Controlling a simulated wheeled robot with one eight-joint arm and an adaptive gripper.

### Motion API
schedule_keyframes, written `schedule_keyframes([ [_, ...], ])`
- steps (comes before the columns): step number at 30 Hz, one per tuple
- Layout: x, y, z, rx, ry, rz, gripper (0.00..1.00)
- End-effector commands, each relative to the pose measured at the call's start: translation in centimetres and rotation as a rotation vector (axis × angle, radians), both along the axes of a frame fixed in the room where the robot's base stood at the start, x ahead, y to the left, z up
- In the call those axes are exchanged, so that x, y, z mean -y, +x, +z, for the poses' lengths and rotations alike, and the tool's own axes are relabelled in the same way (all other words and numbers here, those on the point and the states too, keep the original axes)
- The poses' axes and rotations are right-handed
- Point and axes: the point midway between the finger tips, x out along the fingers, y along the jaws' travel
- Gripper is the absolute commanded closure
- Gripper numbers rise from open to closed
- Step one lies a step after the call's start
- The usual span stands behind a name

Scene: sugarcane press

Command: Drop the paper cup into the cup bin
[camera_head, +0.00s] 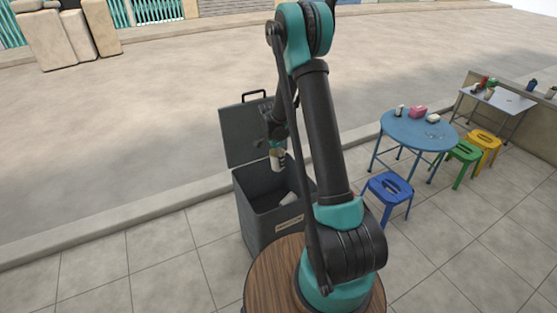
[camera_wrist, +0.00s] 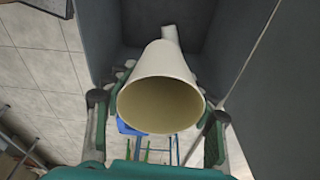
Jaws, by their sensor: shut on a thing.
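My gripper (camera_head: 277,148) is shut on the pale paper cup (camera_head: 278,162), pointing down over the open cup bin. In the wrist view the cup (camera_wrist: 158,80) sits between the two fingers, its wide open mouth toward the camera and its inside empty. The cup bin (camera_head: 262,225) is a dark grey box with a label on its front and its lid (camera_head: 248,135) raised at the back. A white object, perhaps another cup (camera_head: 289,198), lies inside the bin. How far the held cup is above the rim is hard to tell.
My arm hides the bin's right side. A round wooden top (camera_head: 270,277) is in front of the bin. At right stand a blue round table (camera_head: 415,135) with small items, a blue stool (camera_head: 388,187), and green and yellow stools. Tiled pavement at left is clear.

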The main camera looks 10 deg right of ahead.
Motion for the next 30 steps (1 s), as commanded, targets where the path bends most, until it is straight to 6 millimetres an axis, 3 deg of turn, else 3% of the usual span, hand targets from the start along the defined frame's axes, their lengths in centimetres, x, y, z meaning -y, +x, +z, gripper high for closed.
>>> schedule_keyframes([
  [15, 0.0, 0.0, -5.0, 0.0, 0.0, 0.001, 0.61],
  [28, 0.0, 0.0, -5.7, 0.0, 0.0, 0.001, 0.61],
  [29, 0.0, 0.0, -5.7, 0.0, 0.0, 0.001, 0.42],
  [30, 0.0, 0.0, -5.7, 0.0, 0.0, 0.001, 0.37],
])
